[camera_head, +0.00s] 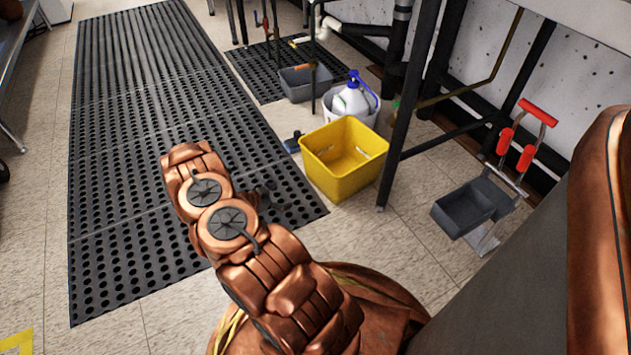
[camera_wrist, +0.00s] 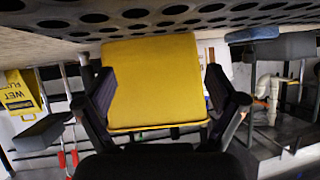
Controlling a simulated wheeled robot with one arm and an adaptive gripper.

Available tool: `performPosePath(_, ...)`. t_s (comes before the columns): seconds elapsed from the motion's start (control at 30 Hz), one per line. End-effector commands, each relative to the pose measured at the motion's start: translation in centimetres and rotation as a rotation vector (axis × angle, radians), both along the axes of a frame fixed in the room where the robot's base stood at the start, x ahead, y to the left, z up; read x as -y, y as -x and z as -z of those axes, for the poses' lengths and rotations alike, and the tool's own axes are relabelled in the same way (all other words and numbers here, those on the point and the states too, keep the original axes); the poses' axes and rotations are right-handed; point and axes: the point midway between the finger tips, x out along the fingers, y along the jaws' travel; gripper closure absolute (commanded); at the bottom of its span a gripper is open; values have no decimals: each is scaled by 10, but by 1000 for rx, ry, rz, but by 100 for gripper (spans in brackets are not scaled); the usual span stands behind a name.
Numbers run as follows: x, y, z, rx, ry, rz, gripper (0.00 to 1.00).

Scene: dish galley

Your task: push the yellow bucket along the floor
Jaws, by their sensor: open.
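The yellow bucket (camera_head: 344,159) is a square, open-topped tub standing upright on the tiled floor, just right of the black mat's near end. It looks empty inside. My gripper (camera_head: 272,197) is low over the mat's right edge, left of the bucket and nearer to me, partly hidden by my copper arm. In the wrist view, which is upside down, the bucket's flat yellow side (camera_wrist: 155,78) fills the middle. My gripper's dark fingers (camera_wrist: 160,92) are spread open at either side of it. I cannot tell whether they touch it.
A pale bucket with a white jug (camera_head: 352,99) stands just behind the yellow bucket. A grey tub (camera_head: 305,83) is farther back. A dark table leg (camera_head: 399,140) rises close on the right. A grey caddy with red handles (camera_head: 470,207) stands farther right. Tiles in front are clear.

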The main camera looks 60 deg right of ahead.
Motion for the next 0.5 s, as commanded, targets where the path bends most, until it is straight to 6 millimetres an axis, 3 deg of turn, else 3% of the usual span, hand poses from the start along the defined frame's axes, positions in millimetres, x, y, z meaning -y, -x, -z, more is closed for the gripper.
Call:
performPosePath(0.23,-3,-1,-2,0,0,-1,6)
performPosePath(0.5,-20,-9,-12,0,-1,-2,6)
